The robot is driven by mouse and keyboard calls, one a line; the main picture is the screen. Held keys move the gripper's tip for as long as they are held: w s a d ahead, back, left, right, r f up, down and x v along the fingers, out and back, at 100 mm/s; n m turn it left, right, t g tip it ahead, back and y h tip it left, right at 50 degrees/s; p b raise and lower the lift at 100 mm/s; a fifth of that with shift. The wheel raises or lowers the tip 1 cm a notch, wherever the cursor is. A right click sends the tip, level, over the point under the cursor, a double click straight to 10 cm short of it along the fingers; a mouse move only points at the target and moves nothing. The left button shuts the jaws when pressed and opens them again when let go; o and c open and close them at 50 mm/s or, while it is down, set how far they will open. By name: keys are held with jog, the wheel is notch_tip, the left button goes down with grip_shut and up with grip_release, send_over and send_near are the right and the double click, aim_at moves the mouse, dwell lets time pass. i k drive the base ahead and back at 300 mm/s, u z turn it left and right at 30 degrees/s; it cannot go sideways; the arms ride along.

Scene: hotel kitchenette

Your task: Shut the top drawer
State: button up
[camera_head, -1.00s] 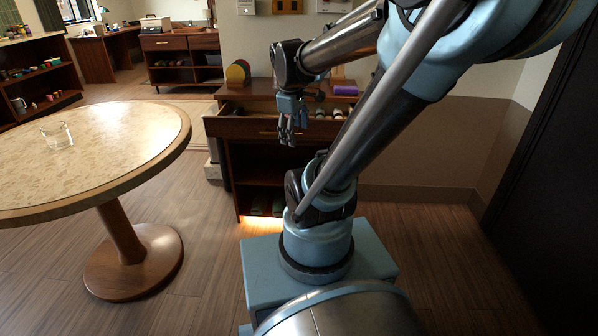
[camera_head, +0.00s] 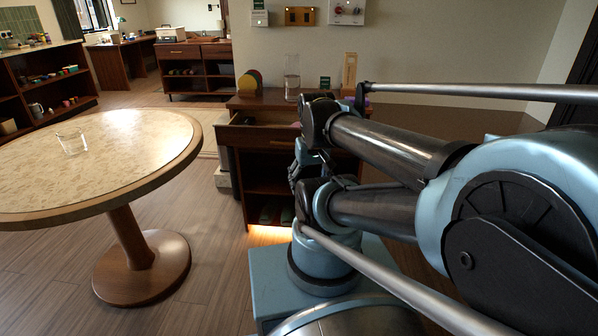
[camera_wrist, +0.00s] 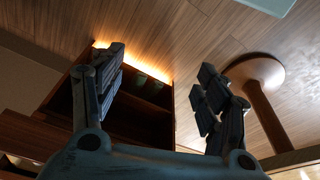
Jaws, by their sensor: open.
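The top drawer (camera_head: 258,138) of the dark wooden cabinet (camera_head: 276,100) is pulled out in the head view. Its open inside shows behind its wooden front, and my arm hides its right part. My gripper (camera_head: 303,172) hangs in front of the cabinet, at or just below the drawer front, partly hidden by my arm. I cannot tell whether it touches the drawer. In the wrist view my gripper (camera_wrist: 162,65) is open and empty, its fingers spread wide. The cabinet's open lower shelves (camera_wrist: 145,108) show beyond the fingers.
A round table (camera_head: 100,160) with a glass cup (camera_head: 72,140) stands at the left. The floor (camera_head: 215,260) between table and cabinet is clear.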

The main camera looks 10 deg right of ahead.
aim_at(272, 129)
jog(key=u, duration=0.6)
jog(key=k, duration=1.2)
jog(key=z, duration=0.6)
jog(key=i, duration=1)
jog(key=u, duration=0.05)
